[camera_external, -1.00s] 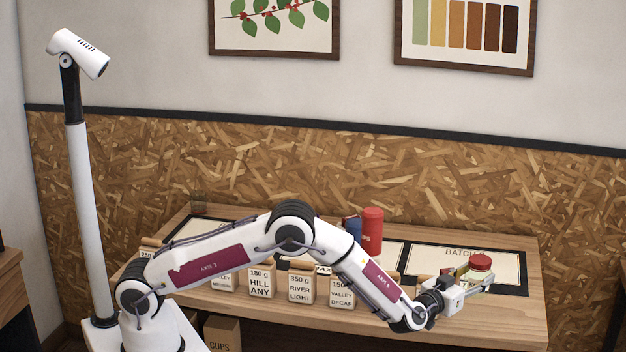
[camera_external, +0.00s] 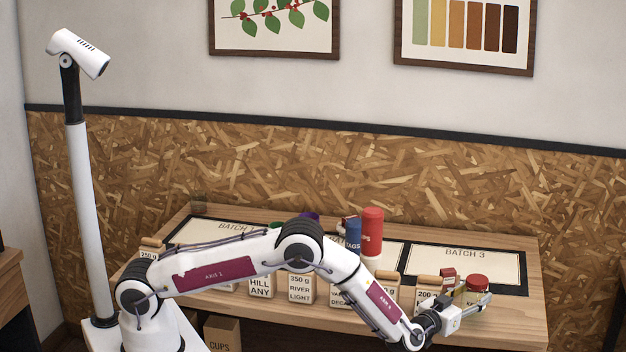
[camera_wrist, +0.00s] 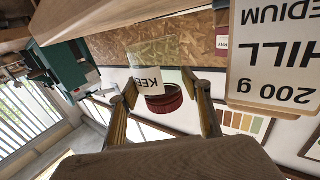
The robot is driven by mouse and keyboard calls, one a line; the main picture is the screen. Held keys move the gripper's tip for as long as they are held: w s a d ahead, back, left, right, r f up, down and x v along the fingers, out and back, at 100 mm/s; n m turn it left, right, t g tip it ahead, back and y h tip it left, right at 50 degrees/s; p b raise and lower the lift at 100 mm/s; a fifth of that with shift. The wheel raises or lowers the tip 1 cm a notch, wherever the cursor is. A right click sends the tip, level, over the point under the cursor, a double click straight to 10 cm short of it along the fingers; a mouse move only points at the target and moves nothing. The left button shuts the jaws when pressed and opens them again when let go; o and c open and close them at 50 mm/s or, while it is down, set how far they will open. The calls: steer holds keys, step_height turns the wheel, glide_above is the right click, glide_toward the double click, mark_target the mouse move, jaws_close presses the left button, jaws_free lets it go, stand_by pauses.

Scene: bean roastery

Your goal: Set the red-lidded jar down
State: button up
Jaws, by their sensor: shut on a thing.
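The red-lidded jar (camera_external: 477,284) is at the right front of the table, in front of the BATCH 3 mat (camera_external: 425,263). My gripper (camera_external: 474,301) is shut on it, with fingers on either side. I cannot tell whether the jar's base touches the table.
Labelled bags (camera_external: 301,288) with wooden tops stand in a row along the table's front; one, the 200 g bag (camera_wrist: 275,60), is close beside my gripper. Most of the BATCH 3 mat is clear.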

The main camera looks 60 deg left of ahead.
mark_target(466, 304)
steer(key=shift+f, duration=1.2)
steer(key=shift+f, duration=0.25)
steer(key=o, duration=1.2)
steer(key=shift+s, duration=0.1)
steer(key=shift+s+d, duration=0.25)
steer(key=shift+s, duration=0.85)
steer(key=s, duration=0.1)
steer(key=s+r, duration=0.1)
steer(key=s, duration=0.1)
steer(key=shift+d, duration=0.2)
steer(key=shift+s+d, duration=0.15)
steer(key=shift+s, duration=1.05)
